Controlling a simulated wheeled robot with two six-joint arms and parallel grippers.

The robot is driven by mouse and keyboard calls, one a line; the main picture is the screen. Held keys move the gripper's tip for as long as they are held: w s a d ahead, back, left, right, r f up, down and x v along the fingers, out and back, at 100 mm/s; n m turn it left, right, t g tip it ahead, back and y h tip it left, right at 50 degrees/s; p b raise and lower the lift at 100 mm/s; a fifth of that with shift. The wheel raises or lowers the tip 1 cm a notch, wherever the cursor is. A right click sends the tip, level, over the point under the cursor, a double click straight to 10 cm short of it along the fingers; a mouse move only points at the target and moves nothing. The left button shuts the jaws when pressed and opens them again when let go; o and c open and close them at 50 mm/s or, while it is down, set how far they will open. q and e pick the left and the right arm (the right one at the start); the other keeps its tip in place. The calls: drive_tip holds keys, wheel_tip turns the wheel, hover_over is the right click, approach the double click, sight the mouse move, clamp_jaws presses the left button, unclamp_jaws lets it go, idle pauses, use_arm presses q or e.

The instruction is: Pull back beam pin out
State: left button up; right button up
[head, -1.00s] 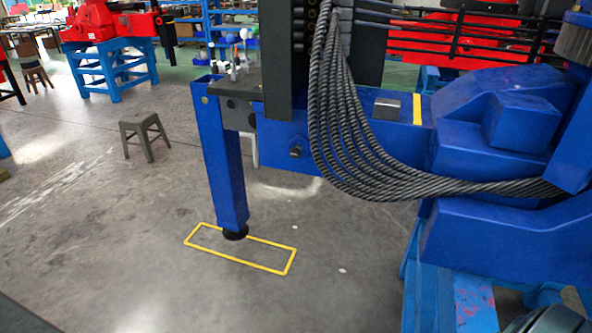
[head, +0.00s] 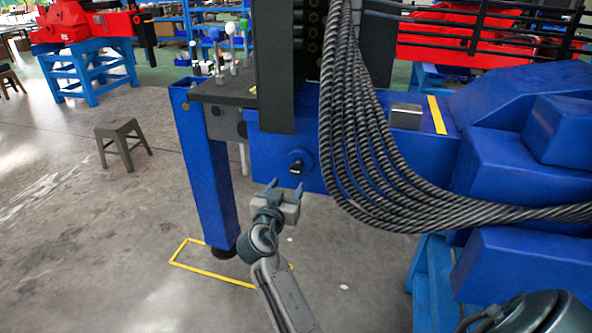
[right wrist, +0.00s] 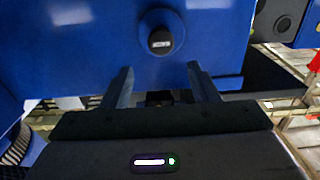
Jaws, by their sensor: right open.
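The beam pin (head: 296,167) is a small black knob in a round blue collar on the side face of the blue beam (head: 268,150). It also shows in the right wrist view (right wrist: 160,40), seated in the beam face above the fingers. My right gripper (head: 286,186) is open and empty, just below and in front of the pin, not touching it. In the right wrist view its two fingers (right wrist: 160,76) point up toward the beam, with the pin between their lines and beyond their tips. My left gripper is not in view.
A bundle of thick black hoses (head: 365,150) hangs close to the right of the pin. A blue leg (head: 207,170) stands to the left, by a yellow floor outline (head: 215,275). A grey stool (head: 122,142) stands farther left on open floor.

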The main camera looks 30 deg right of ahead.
sight(295, 170)
drive_tip(key=p+x, duration=0.3)
drive_tip(key=x, duration=0.6)
drive_tip(key=shift+w+a, duration=0.1)
drive_tip(key=shift+w+d+f, duration=0.25)
drive_tip(key=shift+w+d, duration=0.05)
drive_tip(key=shift+d, duration=0.05)
drive_tip(key=shift+c, duration=0.2)
